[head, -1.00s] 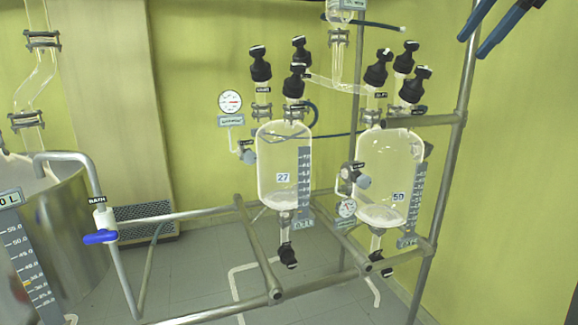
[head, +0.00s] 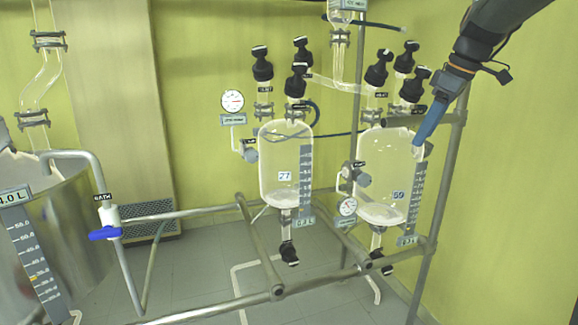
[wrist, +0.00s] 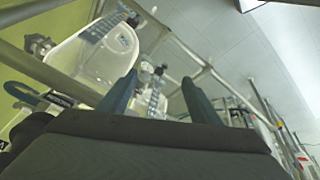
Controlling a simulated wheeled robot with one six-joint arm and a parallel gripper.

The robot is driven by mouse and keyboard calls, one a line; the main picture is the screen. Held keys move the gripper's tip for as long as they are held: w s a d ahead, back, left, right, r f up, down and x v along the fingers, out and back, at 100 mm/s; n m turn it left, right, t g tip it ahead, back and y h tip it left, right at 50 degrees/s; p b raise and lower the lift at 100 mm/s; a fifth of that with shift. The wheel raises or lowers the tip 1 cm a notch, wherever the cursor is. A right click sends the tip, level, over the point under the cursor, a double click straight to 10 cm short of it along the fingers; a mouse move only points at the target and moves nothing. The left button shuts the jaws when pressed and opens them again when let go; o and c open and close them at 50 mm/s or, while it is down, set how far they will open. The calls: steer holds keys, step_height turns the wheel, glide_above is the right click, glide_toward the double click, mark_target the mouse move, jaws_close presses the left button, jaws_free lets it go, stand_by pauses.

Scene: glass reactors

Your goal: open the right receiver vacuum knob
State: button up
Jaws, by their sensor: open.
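The right receiver (head: 385,165) is a clear glass vessel in the metal frame. Black knobs stand on its top: a left one (head: 377,70), a back one (head: 405,58) and a right one (head: 414,86). A grey knob (head: 362,179) sits at its left side above a round gauge (head: 347,206). Labels are too small to tell which is the vacuum knob. My gripper (head: 422,130) points down at the receiver's upper right in the head view, overlapping its edge; contact cannot be told. In the wrist view its blue fingers (wrist: 158,95) are apart, with nothing visibly held between them.
The left receiver (head: 286,170) stands beside it, with its own black knobs and a gauge (head: 232,100). Frame rails (head: 262,250) cross in front, and an upright post (head: 440,200) stands at right. A blue-handled valve (head: 106,233) and a steel vessel are at left.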

steer(key=s+a+f+m+g+h, duration=0.1)
steer(key=s+a+f+m, duration=0.2)
steer(key=s+a+f, duration=0.45)
steer(key=s+a+f+m+g, duration=0.1)
steer(key=s+a+f+m, duration=0.2)
steer(key=f, duration=0.8)
steer(key=s+a+f+m, duration=0.2)
steer(key=s+f, duration=0.4)
steer(key=s, duration=0.2)
steer(key=s+a+f+m+h, duration=0.1)
steer(key=s+a+f+m, duration=0.1)
steer(key=s+f, duration=0.3)
steer(key=s, duration=0.4)
steer(key=shift+f, duration=0.4)
